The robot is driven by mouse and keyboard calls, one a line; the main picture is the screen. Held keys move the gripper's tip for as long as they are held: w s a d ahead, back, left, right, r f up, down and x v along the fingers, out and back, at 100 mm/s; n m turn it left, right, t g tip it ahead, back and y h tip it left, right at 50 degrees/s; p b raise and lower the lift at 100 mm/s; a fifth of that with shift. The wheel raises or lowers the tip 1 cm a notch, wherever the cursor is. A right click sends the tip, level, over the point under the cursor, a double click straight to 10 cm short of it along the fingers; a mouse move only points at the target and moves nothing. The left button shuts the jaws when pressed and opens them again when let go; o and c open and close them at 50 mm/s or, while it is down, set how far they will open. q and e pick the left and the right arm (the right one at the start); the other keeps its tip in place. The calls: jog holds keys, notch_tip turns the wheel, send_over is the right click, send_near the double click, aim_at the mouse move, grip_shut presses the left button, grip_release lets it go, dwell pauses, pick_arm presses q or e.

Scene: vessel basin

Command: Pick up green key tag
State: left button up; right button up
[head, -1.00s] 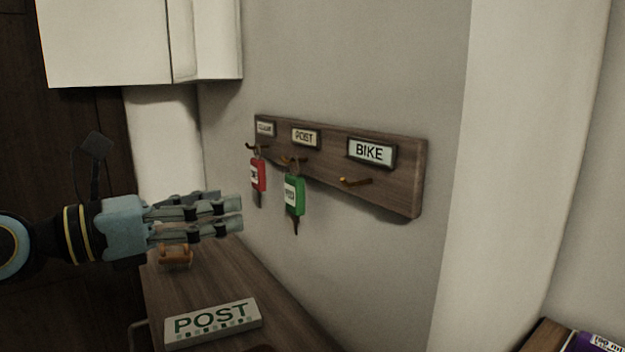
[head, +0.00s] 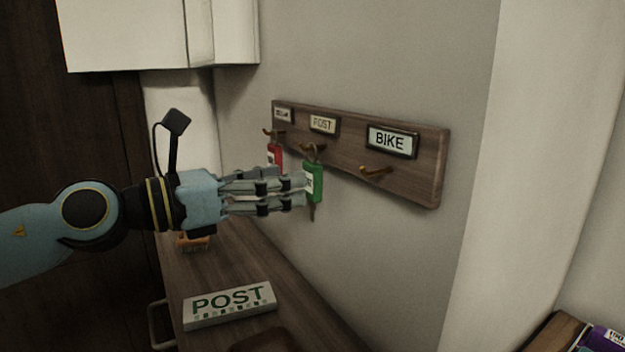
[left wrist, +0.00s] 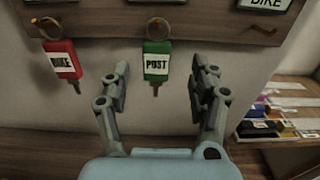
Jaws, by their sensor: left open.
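The green key tag (head: 315,181) hangs by its ring from the middle hook, under the POST plate, on the wooden key rack (head: 425,170). In the left wrist view the green tag (left wrist: 157,62) reads POST and hangs between the two open fingers, a little beyond their tips. My left gripper (head: 302,191) is open and empty, its fingertips close to the tag in the head view. Whether it touches the tag I cannot tell. My right gripper is not in view.
The BIKE hook (head: 376,172) on the right is empty. A POST sign (head: 230,304) lies on the wooden cabinet top (head: 255,262) below. A white cupboard (head: 125,35) is at upper left. The wall juts out at right.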

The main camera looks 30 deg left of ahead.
aim_at(307, 175)
pick_arm(q)
jog(key=x, duration=0.4)
jog(key=shift+w+a, duration=0.1)
jog(key=shift+a, duration=0.1)
jog(key=shift+w+d+f, duration=0.15)
jog(key=shift+w+d, duration=0.15)
jog(key=shift+w, duration=0.15)
jog(key=shift+c, duration=0.4)
jog(key=c, duration=1.1)
jog(key=shift+p, duration=0.3)
